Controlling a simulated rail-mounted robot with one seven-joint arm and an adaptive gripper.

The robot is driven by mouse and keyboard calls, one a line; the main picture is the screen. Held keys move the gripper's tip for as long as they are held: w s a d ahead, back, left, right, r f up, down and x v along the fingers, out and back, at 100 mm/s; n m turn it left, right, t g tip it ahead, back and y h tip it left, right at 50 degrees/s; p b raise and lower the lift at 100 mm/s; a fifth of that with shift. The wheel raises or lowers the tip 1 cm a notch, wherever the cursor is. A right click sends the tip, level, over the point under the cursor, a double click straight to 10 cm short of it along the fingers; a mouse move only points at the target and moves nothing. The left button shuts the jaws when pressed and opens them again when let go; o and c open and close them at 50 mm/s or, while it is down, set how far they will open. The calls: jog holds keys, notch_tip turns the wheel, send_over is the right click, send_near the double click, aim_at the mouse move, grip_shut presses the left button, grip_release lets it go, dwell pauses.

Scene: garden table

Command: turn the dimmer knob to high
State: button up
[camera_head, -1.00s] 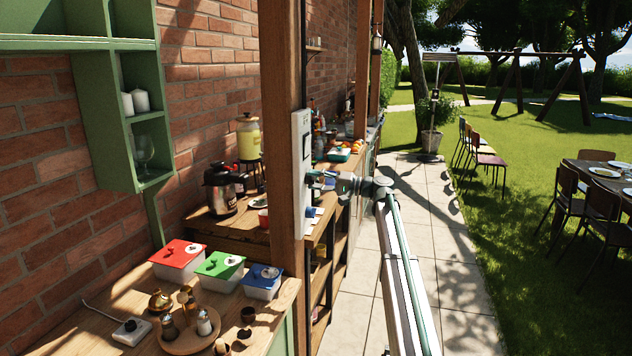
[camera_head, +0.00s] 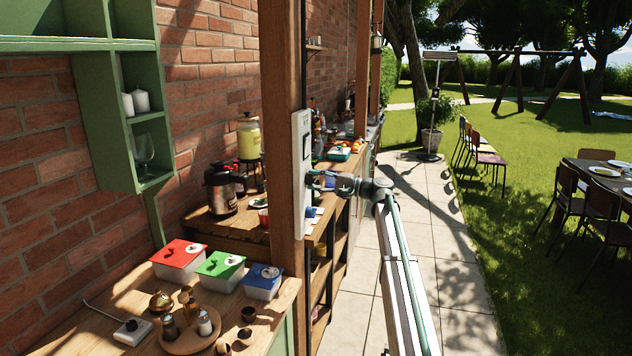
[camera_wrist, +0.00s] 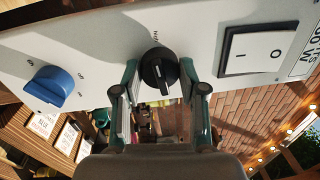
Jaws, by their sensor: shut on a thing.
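The white switch panel (camera_head: 301,130) is fixed to the wooden post, and it fills the upper part of the wrist view (camera_wrist: 130,35). The round black dimmer knob (camera_wrist: 158,72) sits in the middle of the panel there, with a pale pointer line on its face. My gripper (camera_head: 316,181) is at the panel. In the wrist view my gripper (camera_wrist: 160,80) has one finger on each side of the black knob, shut on it. The knob is hidden by the fingers in the head view.
A blue knob (camera_wrist: 50,86) is on the panel left of the black one in the wrist view, and a rocker switch (camera_wrist: 256,53) is on its right. The post (camera_head: 283,150) stands beside the counter with lidded boxes (camera_head: 220,266). The paved path (camera_head: 450,260) is clear.

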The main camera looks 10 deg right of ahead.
jog(key=o, duration=1.1)
jog(key=shift+o, duration=0.2)
jog(key=shift+d, duration=0.1)
jog(key=v, duration=1.1)
jog(key=shift+s+d, duration=0.2)
jog(key=shift+d, duration=0.2)
